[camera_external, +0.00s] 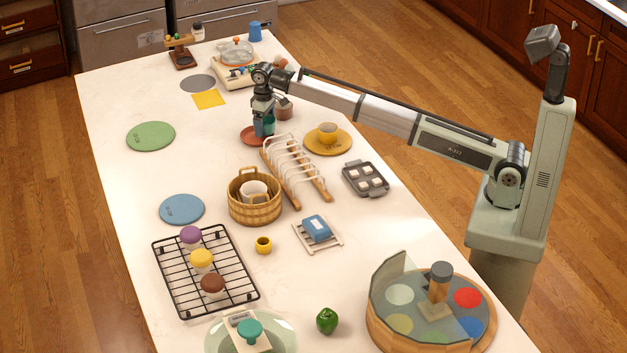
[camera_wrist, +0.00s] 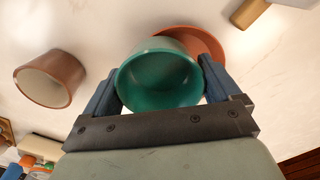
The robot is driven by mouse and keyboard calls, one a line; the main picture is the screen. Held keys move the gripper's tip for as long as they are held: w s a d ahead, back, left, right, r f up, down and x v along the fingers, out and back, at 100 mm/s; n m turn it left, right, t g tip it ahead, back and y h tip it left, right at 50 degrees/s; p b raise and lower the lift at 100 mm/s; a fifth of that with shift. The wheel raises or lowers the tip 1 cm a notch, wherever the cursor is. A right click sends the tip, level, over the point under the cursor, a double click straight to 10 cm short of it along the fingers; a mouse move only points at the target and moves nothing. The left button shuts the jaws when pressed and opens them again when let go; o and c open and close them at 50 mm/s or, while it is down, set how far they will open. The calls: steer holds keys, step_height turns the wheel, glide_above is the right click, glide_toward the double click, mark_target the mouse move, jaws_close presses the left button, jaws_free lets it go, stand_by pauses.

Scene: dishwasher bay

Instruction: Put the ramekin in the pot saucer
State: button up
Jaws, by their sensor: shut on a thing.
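The ramekin is a teal-green round cup (camera_wrist: 158,82), seen from above in the wrist view with an empty inside. My gripper (camera_wrist: 159,70) is shut on it, one blue finger on each side. In the external view the ramekin (camera_external: 269,127) hangs below my gripper (camera_external: 264,122). The pot saucer is a flat terracotta dish (camera_external: 250,136), just left of the ramekin there. In the wrist view the saucer (camera_wrist: 203,42) shows behind the ramekin's upper right side, which hides part of it. I cannot tell how high the ramekin is above the table.
A brown cup (camera_external: 284,111) stands close by; it also shows in the wrist view (camera_wrist: 50,79). A wooden rack with white wires (camera_external: 292,170) and a yellow plate with a cup (camera_external: 341,143) lie nearer the camera. The countertop left of the saucer is clear.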

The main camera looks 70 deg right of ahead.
steer(key=shift+f, duration=0.3)
steer(key=o, duration=0.8)
steer(key=shift+f, duration=0.1)
step_height(320, 180, up, 13)
steer(key=shift+f, duration=0.1)
